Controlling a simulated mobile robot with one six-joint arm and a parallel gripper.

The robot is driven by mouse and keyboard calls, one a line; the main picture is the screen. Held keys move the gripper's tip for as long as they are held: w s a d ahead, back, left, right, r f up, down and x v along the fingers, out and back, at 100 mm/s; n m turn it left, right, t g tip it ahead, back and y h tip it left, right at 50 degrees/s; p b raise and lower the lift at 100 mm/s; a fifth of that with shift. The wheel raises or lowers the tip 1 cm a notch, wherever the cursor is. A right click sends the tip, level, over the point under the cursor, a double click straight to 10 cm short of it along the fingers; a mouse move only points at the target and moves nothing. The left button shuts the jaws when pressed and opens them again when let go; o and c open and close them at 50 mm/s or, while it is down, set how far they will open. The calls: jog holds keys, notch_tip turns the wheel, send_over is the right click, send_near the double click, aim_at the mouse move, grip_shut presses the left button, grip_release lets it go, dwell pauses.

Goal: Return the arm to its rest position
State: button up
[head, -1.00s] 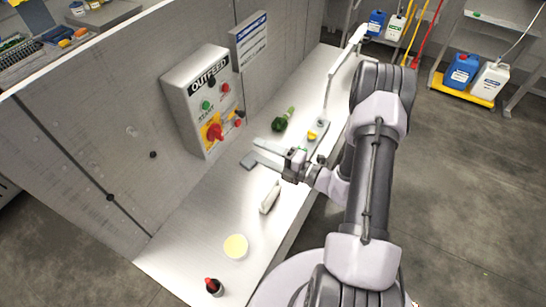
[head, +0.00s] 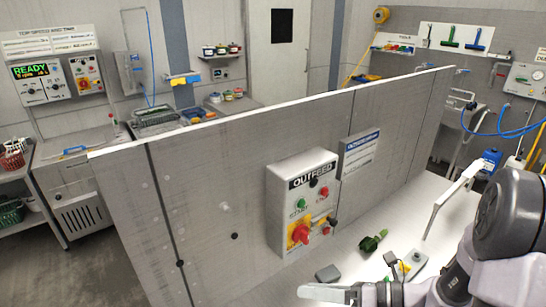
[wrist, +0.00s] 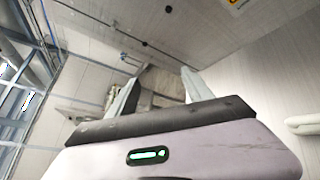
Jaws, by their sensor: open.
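My arm comes in from the lower right of the head view. My gripper (head: 308,290) is at the bottom edge there, with its pale fingers pointing left, just below a small grey block (head: 327,273) in the picture. The wrist view shows the two fingers of my gripper (wrist: 160,80) spread apart with nothing between them. The lower part of my gripper is cut off by the head view's edge.
A grey partition with the OUTFEED control box (head: 302,202) stands behind the bench (head: 357,262). A dark green vegetable (head: 372,242) and a small grey box with a button (head: 413,260) lie on the bench. A white bent post (head: 448,197) rises near my arm.

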jog(key=s+a+f+n+g+h+b, duration=0.35)
jog(key=s+a+n+g+b, duration=0.35)
jog(key=n, duration=0.5)
jog(key=s+d+n+t+h+b, duration=0.5)
jog(key=s+n+t+h+b, duration=0.1)
jog(key=n, duration=0.9)
jog(key=shift+s+n+t+h+b, duration=0.35)
jog(key=shift+s+t+h, duration=0.3)
jog(key=shift+h, duration=0.7)
jog(key=shift+f, duration=0.1)
